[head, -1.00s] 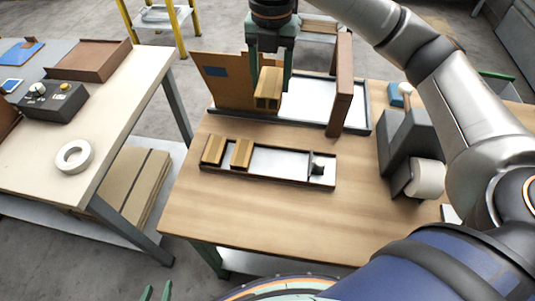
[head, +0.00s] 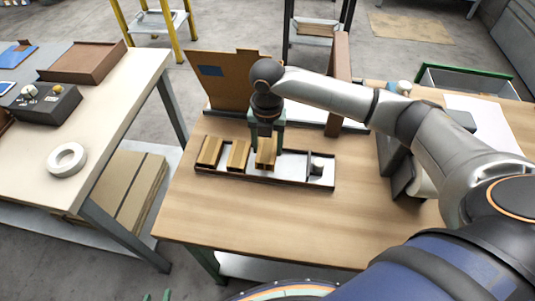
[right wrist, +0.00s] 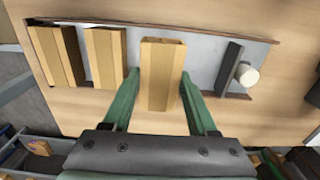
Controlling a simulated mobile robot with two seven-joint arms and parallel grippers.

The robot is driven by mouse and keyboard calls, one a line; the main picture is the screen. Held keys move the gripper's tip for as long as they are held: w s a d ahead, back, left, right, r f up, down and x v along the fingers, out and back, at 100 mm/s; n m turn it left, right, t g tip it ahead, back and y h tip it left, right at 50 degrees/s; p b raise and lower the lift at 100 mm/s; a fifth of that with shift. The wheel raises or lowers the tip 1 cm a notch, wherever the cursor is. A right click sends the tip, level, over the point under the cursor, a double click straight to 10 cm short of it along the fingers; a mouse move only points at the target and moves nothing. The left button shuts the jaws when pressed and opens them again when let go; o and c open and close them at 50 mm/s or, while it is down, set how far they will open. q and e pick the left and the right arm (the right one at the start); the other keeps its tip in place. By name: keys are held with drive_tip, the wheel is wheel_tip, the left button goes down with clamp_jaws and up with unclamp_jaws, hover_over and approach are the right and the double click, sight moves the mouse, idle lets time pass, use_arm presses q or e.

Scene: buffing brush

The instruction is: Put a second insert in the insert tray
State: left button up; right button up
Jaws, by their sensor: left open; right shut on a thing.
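The long narrow insert tray (head: 305,184) lies on the wooden table. Two tan wooden inserts stand side by side at its left end, the outer one (head: 209,151) and the inner one (head: 238,154). My right gripper (head: 267,143) is shut on a third insert (head: 265,153), at the tray's middle, just right of the inner one. In the right wrist view this insert (right wrist: 160,75) sits between the green fingers, apart from its neighbour; I cannot tell whether it touches the tray floor. My left gripper (head: 156,296) is open and empty at the bottom edge, only its fingertips showing.
A dark block with a pale knob (head: 317,167) stands at the tray's right end. Behind the tray are an upright brown board (head: 222,82) and a brown post (head: 339,65). A dark grey machine (head: 398,180) stands right. The table front is clear.

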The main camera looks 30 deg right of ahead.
sight(267, 156)
drive_tip(key=shift+f, duration=1.95)
drive_tip(key=o, duration=1.3)
drive_tip(key=shift+f, duration=0.15)
wheel_tip(267, 156, up, 12)
drive_tip(key=shift+r, duration=0.2)
